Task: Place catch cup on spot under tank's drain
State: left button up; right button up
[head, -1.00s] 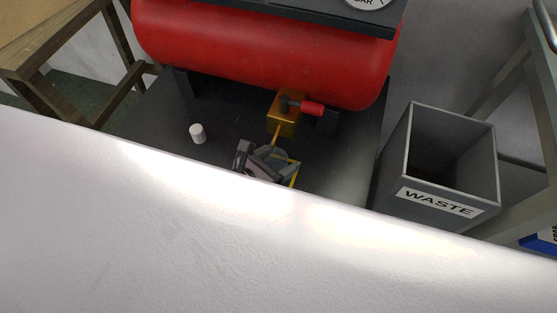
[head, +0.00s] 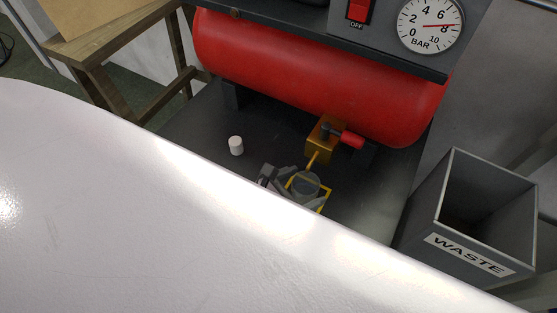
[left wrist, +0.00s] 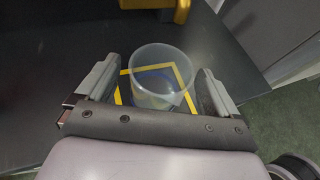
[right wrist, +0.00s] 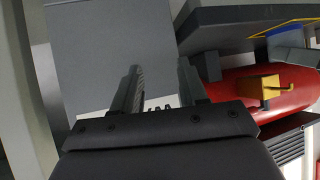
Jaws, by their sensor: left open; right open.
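The clear catch cup (head: 306,184) stands on the yellow-outlined spot (head: 325,201), below the thin spout of the brass drain block (head: 321,140) on the red tank (head: 300,75). In the left wrist view the cup (left wrist: 160,78) is upright within the yellow outline (left wrist: 184,70). My left gripper (left wrist: 156,88) is open, with a finger on each side of the cup and visible gaps to it. It shows partly in the head view (head: 291,184), the rest hidden behind the white surface in front. My right gripper (right wrist: 160,68) is open and empty.
A small white cylinder (head: 236,146) stands on the dark base plate left of the spot. The drain has a red valve handle (head: 351,140). A grey waste bin (head: 470,258) is at right, and a wooden table (head: 115,55) at upper left.

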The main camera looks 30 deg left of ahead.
pick_arm(q)
jog(key=s+a+m+g+y, duration=0.1)
jog(key=s+a+m, duration=0.2)
jog(key=m, duration=1.3)
jog(key=s+a+m+g+y+p, duration=0.1)
jog(key=s+m, duration=0.5)
jog(key=m, duration=1.1)
jog(key=shift+a+f+y, duration=0.15)
jog(key=shift+a+y, duration=0.35)
jog(key=shift+a, duration=0.4)
pick_arm(e)
jog(key=shift+s+d+f, duration=0.25)
jog(key=shift+s+d, duration=0.1)
jog(key=shift+d, duration=0.2)
jog(key=shift+r, duration=0.1)
